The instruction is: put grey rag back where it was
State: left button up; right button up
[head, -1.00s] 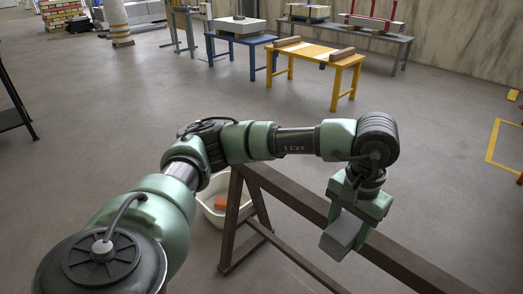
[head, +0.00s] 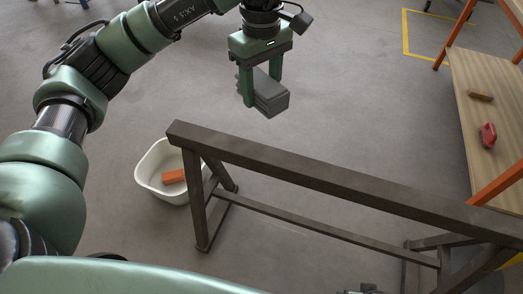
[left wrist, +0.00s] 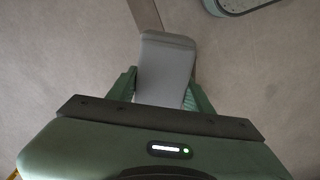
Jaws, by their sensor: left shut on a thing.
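My left gripper (head: 262,90) is shut on the grey rag (head: 271,98), a thick, folded, block-like grey piece. It holds the rag in the air, in the picture just above and beyond the dark brown trestle beam (head: 320,171), with floor behind it. The rag shows apart from the beam in the head view. In the left wrist view the rag (left wrist: 165,65) sits between the two green fingers of the left gripper (left wrist: 163,88). My right gripper is not in view.
A white tub (head: 146,178) with an orange brick-like block (head: 174,177) stands on the floor by the trestle's left legs. At right, a wooden-topped table with orange posts (head: 480,75) holds a red tool (head: 488,135) and a small brown block (head: 480,96). Open floor lies behind the trestle.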

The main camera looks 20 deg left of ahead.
pick_arm(q)
jog(key=shift+w+d+r+n, duration=0.1)
jog(key=shift+d+r+n, duration=0.3)
jog(key=shift+n, duration=0.2)
jog(key=shift+d+f, duration=0.1)
jog(key=shift+f, duration=0.1)
jog(key=b, duration=0.2)
send_over(264, 153)
jog(key=shift+n, duration=0.3)
notch_tip(264, 153, down, 14)
jog(key=shift+r, duration=0.1)
jog(key=shift+f+b, duration=0.35)
jog(key=shift+f, duration=2.4)
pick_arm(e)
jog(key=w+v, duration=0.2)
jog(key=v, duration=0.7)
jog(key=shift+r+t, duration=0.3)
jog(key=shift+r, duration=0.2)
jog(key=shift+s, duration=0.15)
pick_arm(q)
jog(key=o, duration=1.3)
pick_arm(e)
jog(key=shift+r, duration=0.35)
